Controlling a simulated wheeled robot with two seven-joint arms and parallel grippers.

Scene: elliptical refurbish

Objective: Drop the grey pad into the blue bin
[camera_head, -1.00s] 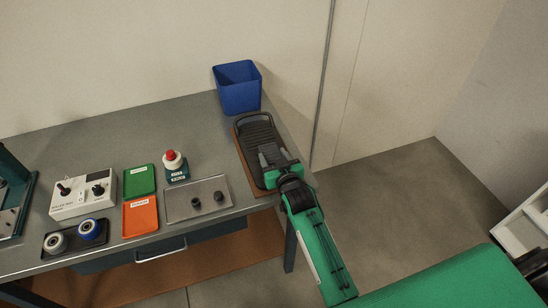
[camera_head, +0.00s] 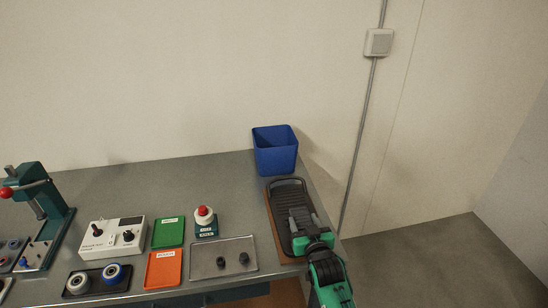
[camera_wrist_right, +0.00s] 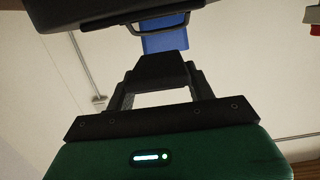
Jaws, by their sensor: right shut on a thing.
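The blue bin (camera_head: 276,160) stands upright at the back right corner of the table; it also shows in the right wrist view (camera_wrist_right: 166,40). My right gripper (camera_head: 302,217) is over the near part of a dark ribbed tray with a handle (camera_head: 287,190), in front of the bin. In the right wrist view its fingers (camera_wrist_right: 160,80) are shut on a dark block, which I take for the grey pad (camera_wrist_right: 159,68). In the head view the pad is hard to tell apart from the fingers and tray. My left gripper is out of view.
On the table are a grey shallow tray (camera_head: 223,270) with two small dark parts, a green tray (camera_head: 168,234), an orange tray (camera_head: 164,269), a red button box (camera_head: 205,224), a white control box (camera_head: 112,236) and a green press (camera_head: 50,215). The table's right edge is close to my gripper.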

